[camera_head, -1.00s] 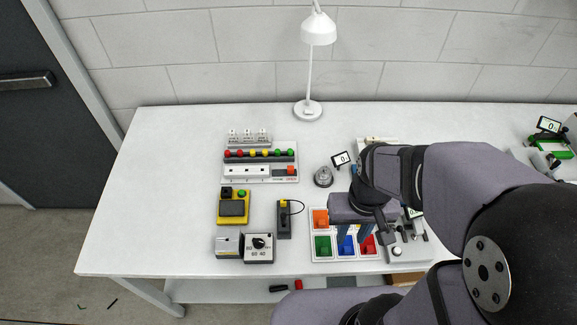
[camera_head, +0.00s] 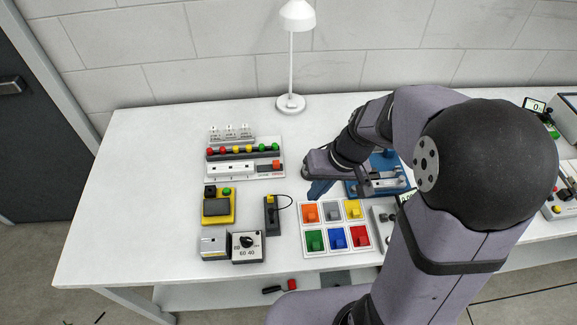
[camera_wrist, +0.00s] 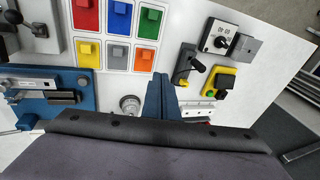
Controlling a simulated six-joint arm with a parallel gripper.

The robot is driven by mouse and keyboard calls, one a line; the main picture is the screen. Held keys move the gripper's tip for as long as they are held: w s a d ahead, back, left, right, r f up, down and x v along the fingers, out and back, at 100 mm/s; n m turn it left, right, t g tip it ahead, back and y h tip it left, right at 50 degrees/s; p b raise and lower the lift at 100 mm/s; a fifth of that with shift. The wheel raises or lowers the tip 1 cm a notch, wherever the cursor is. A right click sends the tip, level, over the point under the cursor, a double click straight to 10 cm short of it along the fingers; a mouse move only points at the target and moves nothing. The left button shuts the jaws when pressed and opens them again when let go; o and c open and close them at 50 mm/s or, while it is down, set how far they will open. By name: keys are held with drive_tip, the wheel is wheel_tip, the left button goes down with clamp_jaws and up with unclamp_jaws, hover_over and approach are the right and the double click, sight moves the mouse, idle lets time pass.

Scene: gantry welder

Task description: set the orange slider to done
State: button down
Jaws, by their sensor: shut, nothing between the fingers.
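The orange slider (camera_head: 276,163) is a small orange block at the right end of a white strip with dark marks, on the front of a white panel (camera_head: 245,174). Small lettering below it is too small to read. My gripper (camera_head: 314,196) is shut and empty, its blue fingers pointing down to the right of the panel and apart from the slider. In the wrist view the shut fingers (camera_wrist: 158,82) reach over bare table, and the panel is mostly hidden behind my wrist.
Coloured knobs (camera_head: 242,151) line the panel's back. A tray of coloured blocks (camera_head: 306,246) lies in front of my gripper, and a blue fixture (camera_head: 358,191) lies to the right. A yellow box (camera_head: 232,217) and a black switch (camera_head: 270,222) stand in front of the panel.

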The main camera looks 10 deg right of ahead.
sight(276, 164)
drive_tip(key=w+f+t+y+b, duration=0.2)
drive_tip(key=w+t+b, duration=0.1)
drive_tip(key=w, duration=1.1)
drive_tip(key=shift+n+y+b, duration=0.3)
drive_tip(key=shift+b, duration=0.05)
drive_tip(key=shift+f, duration=0.1)
drive_tip(key=shift+p+x, duration=0.95)
drive_tip(key=shift+x, duration=4)
drive_tip(key=shift+w, duration=0.2)
